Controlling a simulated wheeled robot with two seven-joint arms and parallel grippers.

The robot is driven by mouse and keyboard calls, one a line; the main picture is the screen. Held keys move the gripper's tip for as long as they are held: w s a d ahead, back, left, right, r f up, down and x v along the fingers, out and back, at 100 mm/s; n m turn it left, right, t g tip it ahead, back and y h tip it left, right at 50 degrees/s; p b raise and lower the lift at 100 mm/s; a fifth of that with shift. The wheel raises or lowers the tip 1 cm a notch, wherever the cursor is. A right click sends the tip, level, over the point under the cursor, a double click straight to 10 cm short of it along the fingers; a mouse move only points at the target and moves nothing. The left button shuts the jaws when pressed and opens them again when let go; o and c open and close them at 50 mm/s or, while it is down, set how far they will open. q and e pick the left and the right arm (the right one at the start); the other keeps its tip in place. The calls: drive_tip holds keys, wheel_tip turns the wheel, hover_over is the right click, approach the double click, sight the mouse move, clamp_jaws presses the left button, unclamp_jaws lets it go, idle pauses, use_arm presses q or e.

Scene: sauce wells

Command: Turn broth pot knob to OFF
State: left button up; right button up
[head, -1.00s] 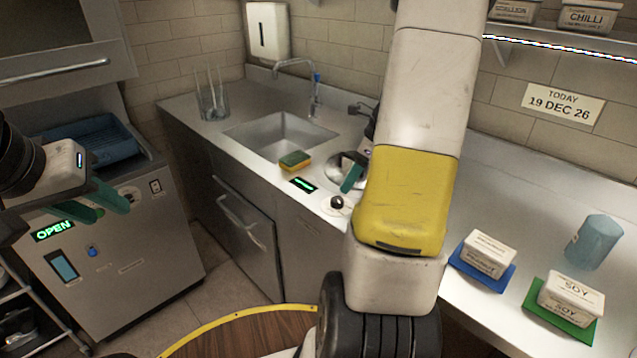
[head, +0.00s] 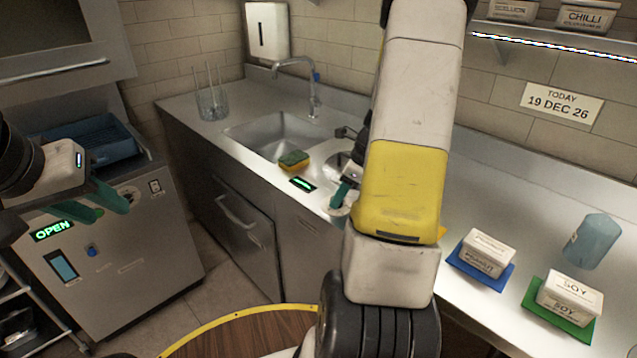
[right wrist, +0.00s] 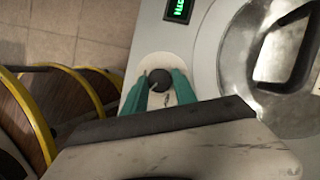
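The dark round broth pot knob (right wrist: 159,80) sits on a pale round plate on the counter. In the right wrist view it lies between the two teal fingertips of my right gripper (right wrist: 161,77), with a narrow gap showing on each side. In the head view my right gripper (head: 343,194) is low at the knob's place and hides the knob. The metal pot (right wrist: 270,60) is beside the knob, partly cut off. A small green-lit display (right wrist: 179,9) is near it; its text is unreadable. My left gripper (head: 113,209) is open and empty, in front of the steel machine.
A yellow-green sponge (head: 293,161) lies by the sink (head: 268,135). Peanut (head: 487,252) and soy (head: 569,297) tubs stand on blue and green mats at right, near a blue cup (head: 594,241). My right arm covers the middle counter.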

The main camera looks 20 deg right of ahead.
clamp_jaws()
drive_tip(key=n+g, duration=0.1)
drive_tip(key=n, duration=0.2)
drive_tip(key=n+g, duration=0.1)
drive_tip(key=n, duration=0.1)
drive_tip(key=shift+w+n+y, duration=0.2)
drive_tip(key=shift+n+y, duration=0.2)
drive_tip(key=n+g, duration=0.1)
drive_tip(key=n, duration=0.2)
drive_tip(key=n+g, duration=0.1)
drive_tip(key=n, duration=0.2)
drive_tip(key=shift+w+g+h, duration=0.2)
drive_tip(key=shift+g+h, duration=0.1)
drive_tip(key=n+g, duration=0.1)
drive_tip(key=n, duration=0.2)
drive_tip(key=n+g+h, duration=0.1)
drive_tip(key=n, duration=0.2)
drive_tip(key=shift+w+a+n+h, duration=0.1)
drive_tip(key=shift+a+n+h, duration=0.1)
drive_tip(key=shift+n+h, duration=0.1)
drive_tip(key=n+h, duration=0.1)
drive_tip(key=n, duration=0.1)
drive_tip(key=n+h, duration=0.1)
drive_tip(key=n, duration=0.2)
drive_tip(key=shift+a+g, duration=0.1)
drive_tip(key=shift+g, duration=0.2)
drive_tip(key=shift+n, duration=0.4)
